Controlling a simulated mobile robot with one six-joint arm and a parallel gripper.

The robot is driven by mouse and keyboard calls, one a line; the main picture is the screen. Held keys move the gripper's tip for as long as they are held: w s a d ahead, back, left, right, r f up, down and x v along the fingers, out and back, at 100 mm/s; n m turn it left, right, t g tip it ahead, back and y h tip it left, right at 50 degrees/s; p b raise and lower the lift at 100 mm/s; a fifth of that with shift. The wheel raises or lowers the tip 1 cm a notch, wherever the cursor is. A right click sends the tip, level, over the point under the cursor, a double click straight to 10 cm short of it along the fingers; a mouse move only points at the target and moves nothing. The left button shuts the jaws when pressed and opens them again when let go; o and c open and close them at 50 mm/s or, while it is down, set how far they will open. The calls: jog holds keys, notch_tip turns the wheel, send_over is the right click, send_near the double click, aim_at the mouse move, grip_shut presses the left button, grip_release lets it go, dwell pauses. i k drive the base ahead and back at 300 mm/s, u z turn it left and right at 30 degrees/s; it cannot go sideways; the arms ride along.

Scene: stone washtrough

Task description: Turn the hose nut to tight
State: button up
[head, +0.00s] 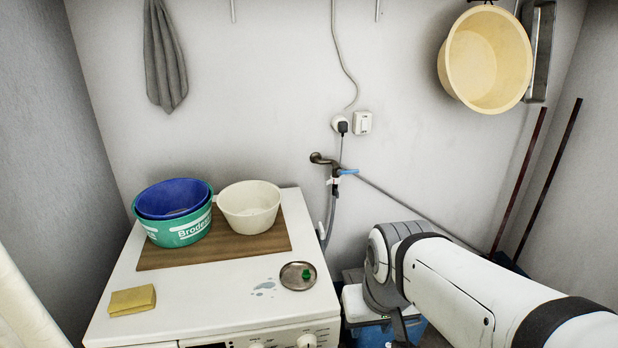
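A brass-brown tap (324,160) with a blue lever (347,172) sticks out of the back wall, right of the washing machine. A small pale fitting (333,181) sits under its outlet, where the hose nut would be; it is too small to tell how tight it is. A grey hose (329,217) hangs below it and goes down behind the machine's right edge. My white arm comes in from the lower right, and its bend is right of and below the tap. My gripper does not show; the arm's far part is hidden or out of frame.
The white washing machine (215,305) carries a wooden board (160,256) with blue, green and cream basins, a yellow sponge (132,300) and a metal dish (298,276). A socket with plug (341,125) is above the tap. A thin pipe (400,204) slopes down rightward along the wall.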

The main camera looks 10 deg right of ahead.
aim_at(333, 180)
jog(key=z, duration=2.7)
jog(key=i, duration=0.7)
jog(key=u, duration=4)
jog(key=i, duration=0.5)
jog(key=z, duration=0.3)
